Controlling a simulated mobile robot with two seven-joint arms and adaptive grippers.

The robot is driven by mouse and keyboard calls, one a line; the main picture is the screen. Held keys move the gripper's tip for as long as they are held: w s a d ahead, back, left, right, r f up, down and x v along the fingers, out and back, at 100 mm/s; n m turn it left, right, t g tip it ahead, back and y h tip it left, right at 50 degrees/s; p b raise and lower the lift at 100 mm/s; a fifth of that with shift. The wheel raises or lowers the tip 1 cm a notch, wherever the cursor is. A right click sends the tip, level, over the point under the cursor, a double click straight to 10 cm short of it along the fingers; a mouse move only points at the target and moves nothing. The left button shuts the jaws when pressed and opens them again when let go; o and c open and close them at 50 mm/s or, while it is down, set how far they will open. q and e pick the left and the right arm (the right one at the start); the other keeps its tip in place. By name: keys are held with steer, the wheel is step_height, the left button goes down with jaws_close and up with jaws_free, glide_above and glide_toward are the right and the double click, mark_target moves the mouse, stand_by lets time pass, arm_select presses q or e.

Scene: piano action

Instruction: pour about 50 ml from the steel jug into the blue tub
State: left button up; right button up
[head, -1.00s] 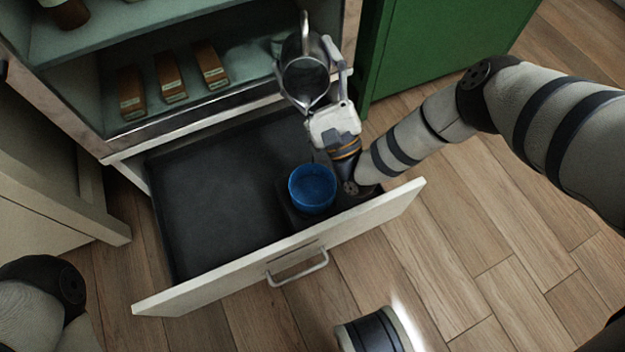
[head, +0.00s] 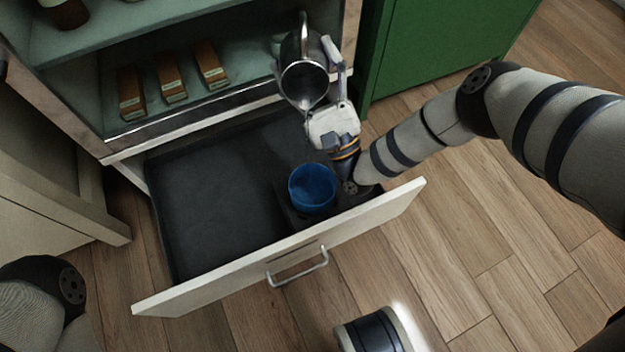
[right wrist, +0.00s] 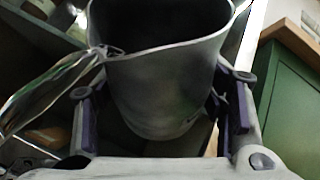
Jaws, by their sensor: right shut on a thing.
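The steel jug (head: 300,50) is held up over the back right of the open drawer, tilted with its mouth and spout facing the head camera. My right gripper (head: 328,88) is shut on the jug's side. In the right wrist view the jug (right wrist: 165,85) sits between both fingers, and a clear, shiny streak runs from its lip down to the left; I cannot tell surely whether it is liquid. The blue tub (head: 312,188) stands upright in the drawer's front right, nearer than the jug. Its fill level is unclear. My left gripper is out of view.
The drawer (head: 215,195) is pulled out, and its left part is empty. Several brown boxes (head: 170,77) stand on the shelf behind. A green cabinet (head: 430,45) is to the right. Wooden floor lies in front.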

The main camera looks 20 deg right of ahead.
steer(key=shift+d, duration=0.1)
steer(key=f+m+g+h, duration=0.1)
steer(key=f, duration=0.1)
steer(key=f+m+g+h, duration=0.1)
steer(key=f+m+h, duration=0.1)
steer(key=w+f+m+g+h+b, duration=0.1)
steer(key=f, duration=0.1)
steer(key=shift+d+f+m, duration=0.25)
steer(key=shift+f+m, duration=0.1)
steer(key=shift+m, duration=0.05)
steer(key=shift+s+f+m+g+h+b, duration=0.1)
steer(key=shift+f+m+g+h+b, duration=0.3)
steer(key=shift+f+g, duration=0.8)
steer(key=shift+f+t, duration=0.3)
steer(key=m+g+p, duration=0.1)
steer(key=g, duration=0.1)
steer(key=w+f+m+g+p, duration=0.1)
steer(key=g, duration=0.2)
steer(key=w+d+f+m+g+p, duration=0.1)
steer(key=g, duration=0.1)
steer(key=shift+f+g, duration=0.2)
steer(key=shift+g, duration=0.1)
